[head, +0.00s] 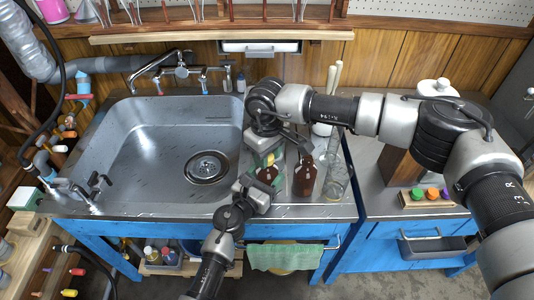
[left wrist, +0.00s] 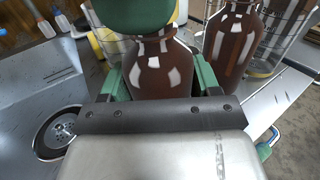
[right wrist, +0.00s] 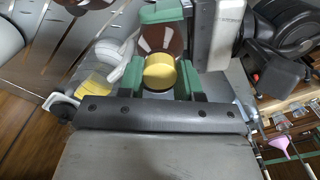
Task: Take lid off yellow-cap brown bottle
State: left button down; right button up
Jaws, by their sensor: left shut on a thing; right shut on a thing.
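The brown bottle (head: 267,173) stands upright on the steel counter right of the sink. My left gripper (head: 267,181) is shut around its body; in the left wrist view the bottle (left wrist: 160,72) sits between green fingers. My right gripper (right wrist: 160,78) comes from above and is shut on the yellow cap (right wrist: 160,72). In that view the cap is in line with the brown bottle (right wrist: 160,38). The right gripper's green finger (left wrist: 135,15) hides the bottle's top in the left wrist view, so I cannot tell whether the cap is loose.
A second brown bottle (head: 305,176) stands close on the right, with a clear glass cylinder (head: 336,180) beyond it. The sink basin (head: 150,150) lies to the left. A rack with coloured caps (head: 428,197) sits on the right counter.

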jog(key=shift+r, duration=0.15)
jog(key=shift+r, duration=0.95)
jog(key=shift+r, duration=2.05)
pick_arm(q)
jog(key=shift+c, duration=0.8)
grip_release()
jog(key=shift+s, duration=0.1)
